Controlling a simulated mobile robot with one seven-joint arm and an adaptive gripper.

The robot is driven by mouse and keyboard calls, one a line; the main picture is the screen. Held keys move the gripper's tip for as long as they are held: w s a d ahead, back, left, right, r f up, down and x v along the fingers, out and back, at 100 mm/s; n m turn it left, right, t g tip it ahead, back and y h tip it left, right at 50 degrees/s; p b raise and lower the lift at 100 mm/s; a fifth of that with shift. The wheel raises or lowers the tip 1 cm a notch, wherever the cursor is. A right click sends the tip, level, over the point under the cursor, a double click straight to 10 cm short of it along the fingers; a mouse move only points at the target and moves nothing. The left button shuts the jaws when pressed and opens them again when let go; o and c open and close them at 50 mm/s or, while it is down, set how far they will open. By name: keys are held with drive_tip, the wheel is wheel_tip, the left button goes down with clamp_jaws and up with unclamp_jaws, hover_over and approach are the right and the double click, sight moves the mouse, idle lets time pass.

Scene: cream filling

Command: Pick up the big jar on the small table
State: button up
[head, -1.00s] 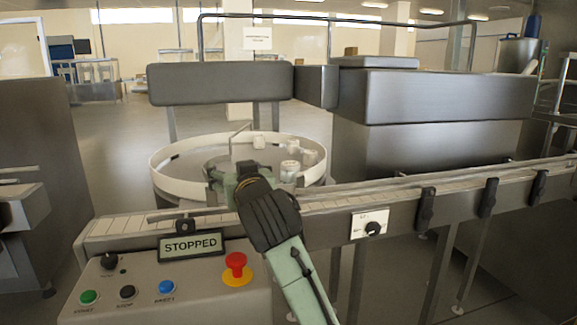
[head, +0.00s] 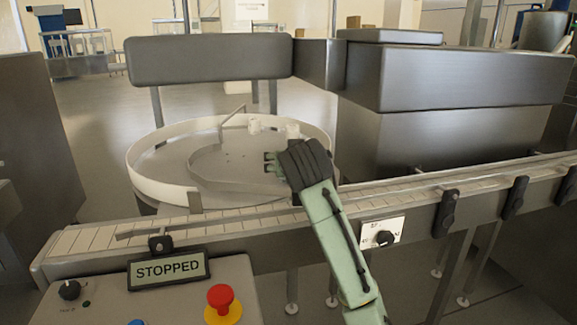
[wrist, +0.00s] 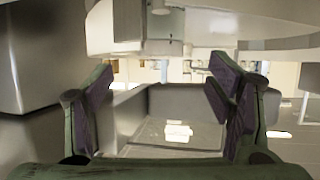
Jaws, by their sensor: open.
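The small table is round with a raised white rim (head: 160,190) and stands behind the conveyor in the head view. I cannot tell which jar is the big one. My gripper reaches over the conveyor to the right part of the table and points left. In the wrist view my gripper (wrist: 162,88) has its fingers wide apart, with no jar clearly between them.
The conveyor (head: 90,235) runs across in front of the table, with a STOPPED sign (head: 168,269) and a red button (head: 220,296) nearer me. A grey metal guard (head: 210,58) hangs behind the table. A large metal housing (head: 460,90) stands to the right.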

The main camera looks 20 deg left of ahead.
drive_tip(key=x, duration=0.2)
drive_tip(key=p+x, duration=0.1)
drive_tip(key=x, duration=0.1)
drive_tip(key=p+x, duration=0.1)
drive_tip(key=shift+w+a+r, duration=0.15)
drive_tip(key=shift+w+r, duration=0.05)
drive_tip(key=shift+w, duration=0.3)
drive_tip(key=shift+w+a+f, duration=0.15)
drive_tip(key=shift+w+f, duration=0.1)
drive_tip(key=shift+w, duration=0.1)
drive_tip(key=c, duration=1.4)
drive_tip(key=shift+r, duration=0.1)
